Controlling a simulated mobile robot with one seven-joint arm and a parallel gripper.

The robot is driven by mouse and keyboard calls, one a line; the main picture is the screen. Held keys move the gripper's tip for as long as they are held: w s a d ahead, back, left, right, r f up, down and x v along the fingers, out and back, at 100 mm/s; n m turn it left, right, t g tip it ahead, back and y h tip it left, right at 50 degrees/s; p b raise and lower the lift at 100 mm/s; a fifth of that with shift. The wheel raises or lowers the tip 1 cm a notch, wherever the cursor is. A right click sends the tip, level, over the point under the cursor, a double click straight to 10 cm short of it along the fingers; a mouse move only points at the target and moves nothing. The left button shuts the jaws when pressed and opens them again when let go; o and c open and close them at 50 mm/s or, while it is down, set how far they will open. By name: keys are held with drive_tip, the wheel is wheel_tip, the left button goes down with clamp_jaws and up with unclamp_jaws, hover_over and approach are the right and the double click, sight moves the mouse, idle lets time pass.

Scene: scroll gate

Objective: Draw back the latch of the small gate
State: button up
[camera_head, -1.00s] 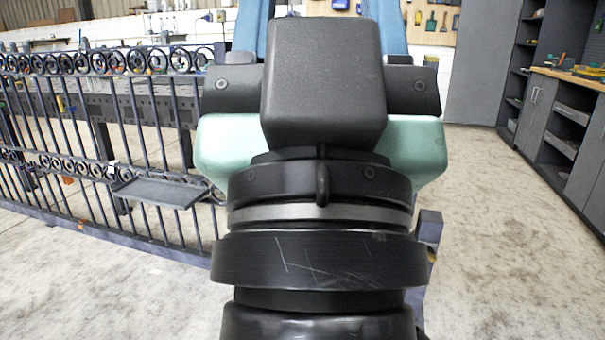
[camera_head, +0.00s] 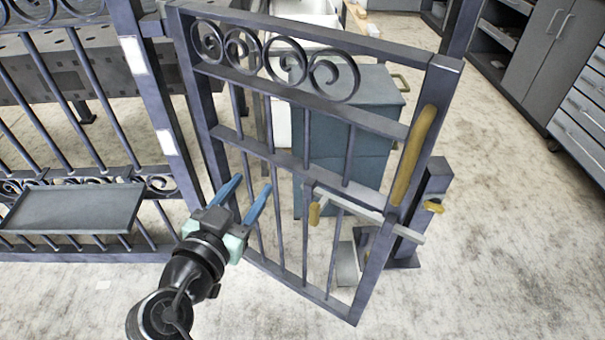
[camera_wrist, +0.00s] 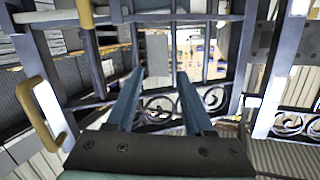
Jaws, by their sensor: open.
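The small gate (camera_head: 312,103) stands in the middle of the head view, dark metal with scrolls along its top. Its latch is a pale grey bar (camera_head: 375,217) with a tan knob (camera_head: 315,212) at its left end; the bar crosses the gate's right upright. I cannot tell how far its right end enters the post. My gripper (camera_head: 252,184) is open and empty, left of the knob and apart from it, by the gate's lower bars. The wrist view, seemingly upside down, shows the open blue fingers (camera_wrist: 160,88), with the knob (camera_wrist: 85,13) at upper left.
A tan upright handle (camera_head: 415,155) is on the gate's right upright, above the latch. A post (camera_head: 436,180) with a small yellow piece (camera_head: 433,206) stands behind it. Left are a fixed fence and grey shelf (camera_head: 75,208). A blue-grey cabinet (camera_head: 365,115) stands behind the gate. The right floor is clear.

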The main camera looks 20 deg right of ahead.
wheel_tip(320, 180, down, 4)
drive_tip(key=s+g+h+p, duration=0.1)
drive_tip(key=s, duration=0.2)
drive_tip(key=m+h+p, duration=0.1)
drive_tip(key=h, duration=0.2)
approach(312, 213)
drive_tip(key=shift+g, duration=0.4)
drive_tip(key=x, duration=1.1)
drive_tip(key=shift+a+r, duration=0.1)
drive_tip(key=shift+r, duration=0.15)
clamp_jaws()
drive_tip(key=shift+w, duration=0.1)
